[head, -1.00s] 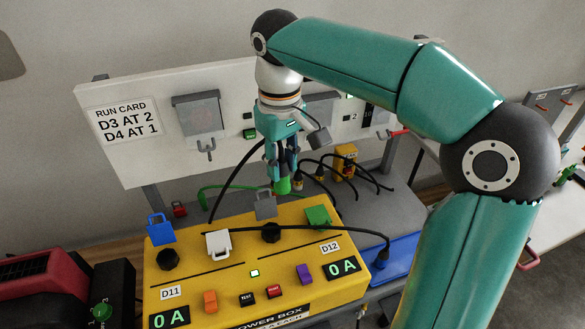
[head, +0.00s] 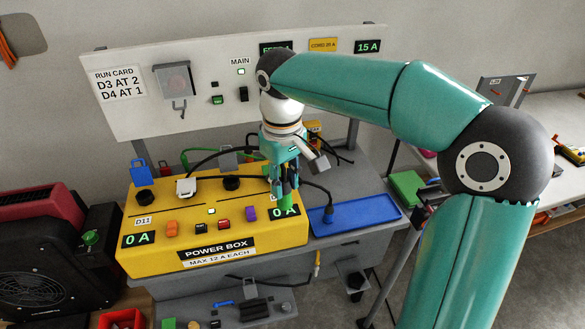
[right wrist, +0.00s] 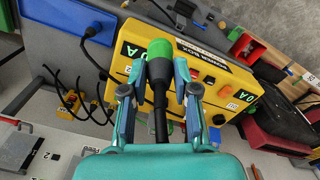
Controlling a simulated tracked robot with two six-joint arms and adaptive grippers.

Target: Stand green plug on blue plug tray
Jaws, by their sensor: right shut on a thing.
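My right gripper (head: 283,190) points down and is shut on the green plug (head: 286,214), which hangs below its fingertips. In the head view the plug shows in front of the right end of the yellow power box, by its right 0 A display. In the right wrist view the green plug (right wrist: 160,50) sits between the fingers with a black stem toward the palm. The blue plug tray (head: 365,212) lies to the right of the box. My left gripper is not in view.
The yellow power box (head: 200,212) has several coloured plugs, knobs and buttons. Black cables run behind the gripper. The right part of the blue tray is bare. A green block (head: 406,186) lies beyond the tray.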

